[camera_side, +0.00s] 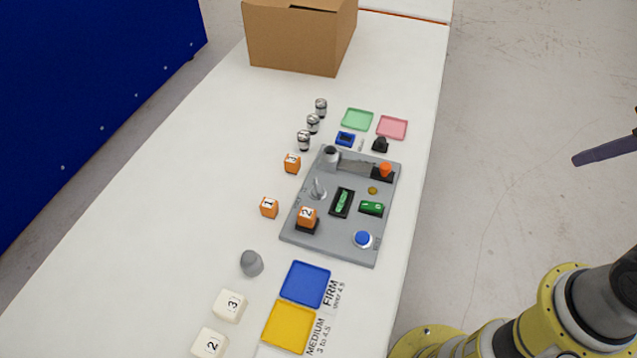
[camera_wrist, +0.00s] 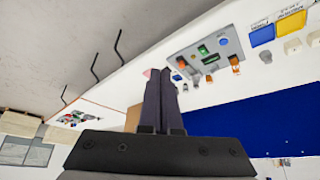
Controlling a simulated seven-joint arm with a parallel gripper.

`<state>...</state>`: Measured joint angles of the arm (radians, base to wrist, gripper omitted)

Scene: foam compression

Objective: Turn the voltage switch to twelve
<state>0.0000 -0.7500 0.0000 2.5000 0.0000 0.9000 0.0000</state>
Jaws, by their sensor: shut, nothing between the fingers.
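The grey control board (camera_side: 330,243) lies flat on the white table, and it also shows in the wrist view (camera_wrist: 237,38). It carries a small silver upright lever (camera_side: 317,188), a black slot with a green insert (camera_side: 342,202), a green block-like part (camera_side: 372,208), a blue round button (camera_side: 362,239) and an orange-topped part (camera_side: 384,170). Which one is the voltage switch, and its setting, I cannot tell; the markings are too small. My gripper's dark fingers (camera_wrist: 161,75) are shut and empty in the wrist view. In the side view my gripper (camera_side: 578,160) is at the right edge, well clear of the board.
Orange numbered cubes (camera_side: 269,207), a grey knob-like piece (camera_side: 251,263) and several metal cylinders (camera_side: 313,124) stand left of the board. Blue (camera_side: 305,284) and yellow (camera_side: 289,327) trays lie in front. Green (camera_side: 357,119) and pink (camera_side: 392,127) trays and a cardboard box (camera_side: 292,40) are behind.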

